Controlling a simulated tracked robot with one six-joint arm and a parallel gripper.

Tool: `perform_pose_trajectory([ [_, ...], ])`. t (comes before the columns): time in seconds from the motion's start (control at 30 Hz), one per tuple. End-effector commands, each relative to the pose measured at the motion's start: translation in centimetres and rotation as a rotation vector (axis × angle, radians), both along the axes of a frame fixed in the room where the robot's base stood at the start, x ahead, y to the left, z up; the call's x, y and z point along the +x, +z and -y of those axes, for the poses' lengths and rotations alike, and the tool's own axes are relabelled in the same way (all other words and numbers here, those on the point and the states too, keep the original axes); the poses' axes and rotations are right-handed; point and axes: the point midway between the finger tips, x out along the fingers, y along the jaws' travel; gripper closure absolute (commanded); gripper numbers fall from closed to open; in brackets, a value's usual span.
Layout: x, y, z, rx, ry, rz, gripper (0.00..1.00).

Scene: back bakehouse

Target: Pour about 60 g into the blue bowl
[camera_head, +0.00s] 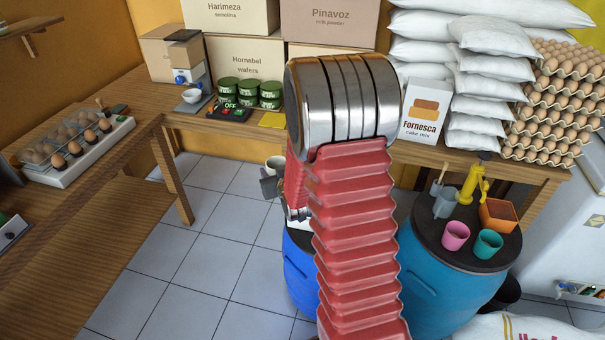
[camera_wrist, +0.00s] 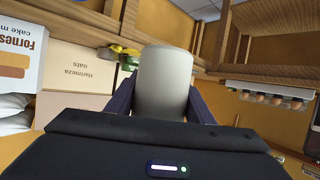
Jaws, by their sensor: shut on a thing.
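My gripper (camera_head: 272,186) is shut on a pale grey-white cup-like container (camera_head: 275,163), held left of my red arm above the floor area. In the wrist view, the container (camera_wrist: 165,85) sits between the two dark fingers of my gripper (camera_wrist: 163,98); its contents cannot be seen. I cannot make out a blue bowl in either view. A small pale bowl (camera_head: 195,96) sits under a grey and brown dispenser (camera_head: 188,58) on the back bench. My arm hides part of the middle of the scene.
An egg tray (camera_head: 85,150) lies left. A teal barrel (camera_head: 440,265) bears pink (camera_head: 455,235) and green cups (camera_head: 488,243). Tiled floor (camera_head: 195,240) is clear at left.

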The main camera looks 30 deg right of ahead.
Motion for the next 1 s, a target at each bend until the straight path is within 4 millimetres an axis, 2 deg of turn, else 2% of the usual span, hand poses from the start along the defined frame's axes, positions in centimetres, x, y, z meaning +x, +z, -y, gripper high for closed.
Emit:
perform_pose_trajectory([
  [0.03, 0.3, 0.7, -1.7, 0.0, 0.021, 0.003, 0.79],
  [0.3, 0.8, 3.6, -9.8, 0.007, 0.115, 0.005, 0.79],
  [0.6, 0.0, 6.3, -18.1, 0.023, 0.215, 0.006, 0.79],
  [0.7, -0.4, 6.8, -19.9, 0.028, 0.236, 0.004, 0.79],
  [0.8, -0.6, 7.0, -20.8, 0.03, 0.248, 0.003, 0.79],
  [1.0, -0.7, 7.1, -21.0, 0.031, 0.25, 0.003, 0.79],
])
